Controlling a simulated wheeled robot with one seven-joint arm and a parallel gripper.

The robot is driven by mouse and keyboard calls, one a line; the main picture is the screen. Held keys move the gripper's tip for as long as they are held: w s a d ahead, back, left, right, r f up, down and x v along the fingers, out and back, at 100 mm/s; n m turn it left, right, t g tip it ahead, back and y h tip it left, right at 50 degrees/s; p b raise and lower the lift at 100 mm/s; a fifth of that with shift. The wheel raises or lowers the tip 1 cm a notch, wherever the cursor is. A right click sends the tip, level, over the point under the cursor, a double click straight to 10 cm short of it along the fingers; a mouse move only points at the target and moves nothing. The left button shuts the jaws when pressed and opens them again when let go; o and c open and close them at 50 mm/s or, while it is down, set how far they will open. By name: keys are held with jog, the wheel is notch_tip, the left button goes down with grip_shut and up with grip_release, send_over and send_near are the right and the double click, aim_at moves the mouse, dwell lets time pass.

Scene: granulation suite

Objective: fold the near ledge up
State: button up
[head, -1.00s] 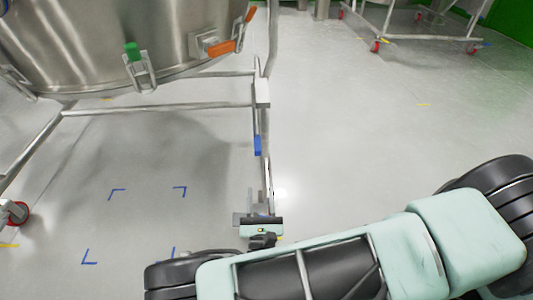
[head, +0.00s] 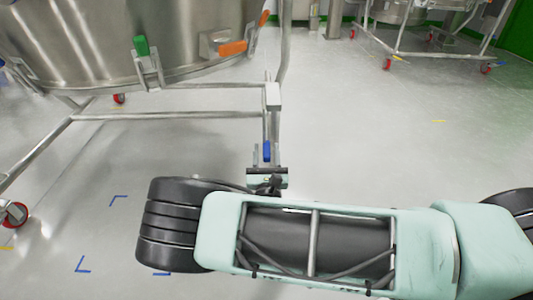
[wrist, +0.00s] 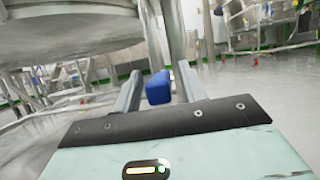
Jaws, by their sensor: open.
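I cannot clearly make out a surface that is the near ledge. A blue block (head: 267,150) shows at the lower end of a thin grey bar on the near corner of the vessel's frame. In the wrist view the blue block (wrist: 158,88) appears between my two fingers, with visible gaps at its sides. My gripper (head: 266,158) is open at the blue block; the wrist view shows its fingers (wrist: 159,72) pointing forward on either side. Whether the block is fully between the fingertips in depth, I cannot tell.
A steel vessel (head: 130,45) with green and orange clamps stands on a tubular frame (head: 180,115) with red castors. A pale block (head: 272,95) sits on the frame's corner. Another wheeled frame (head: 425,55) stands at the back right. The floor between is clear.

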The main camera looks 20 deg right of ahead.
jog(key=shift+x, duration=0.85)
jog(key=shift+c, duration=0.3)
grip_shut()
jog(key=shift+a, duration=0.1)
